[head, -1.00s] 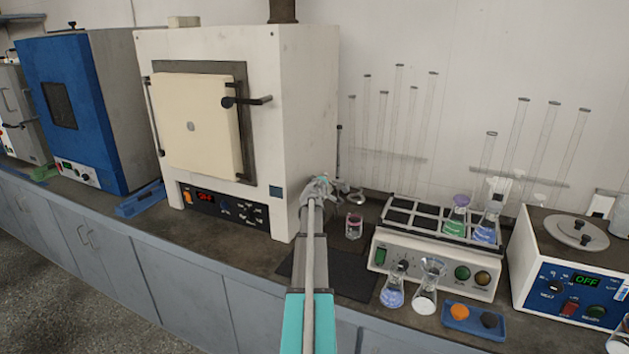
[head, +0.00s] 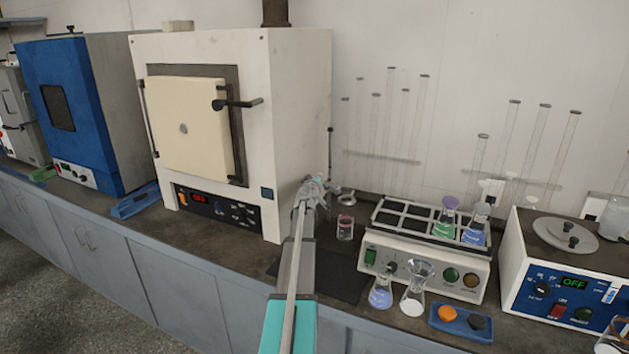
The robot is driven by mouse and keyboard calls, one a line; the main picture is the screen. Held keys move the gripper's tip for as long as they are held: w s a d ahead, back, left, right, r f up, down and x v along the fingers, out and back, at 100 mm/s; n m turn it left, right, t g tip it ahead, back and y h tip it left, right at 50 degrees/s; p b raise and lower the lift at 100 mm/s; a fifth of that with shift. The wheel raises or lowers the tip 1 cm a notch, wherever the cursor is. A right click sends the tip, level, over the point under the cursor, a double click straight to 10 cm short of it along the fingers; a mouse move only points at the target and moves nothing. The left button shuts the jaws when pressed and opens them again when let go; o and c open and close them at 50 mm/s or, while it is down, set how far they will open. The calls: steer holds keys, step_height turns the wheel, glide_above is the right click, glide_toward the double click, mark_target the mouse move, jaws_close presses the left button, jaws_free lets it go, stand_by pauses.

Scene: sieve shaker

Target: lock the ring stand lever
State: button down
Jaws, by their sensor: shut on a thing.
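The ring stand stands behind my gripper, between the white furnace and the hot plate with flasks. Its thin dark rod (head: 330,150) rises upright by the furnace's right side, and its metal ring (head: 345,198) sticks out to the right. My gripper (head: 316,184) is at the stand, just left of and in front of the rod. It is small here, and its jaws are closed at the stand's lever. The lever itself is hidden by the gripper, so its position cannot be told.
A small glass beaker (head: 345,228) stands below the ring. A dark mat (head: 340,277) lies in front. The white furnace (head: 300,130) is close on the left. The multi-plate heater (head: 425,270) with flasks is on the right. Glass tubes stand along the wall.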

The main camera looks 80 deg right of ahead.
steer(key=shift+r, duration=0.1)
stand_by(0.3)
steer(key=c, duration=0.6)
jaws_free()
steer(key=shift+s, duration=0.2)
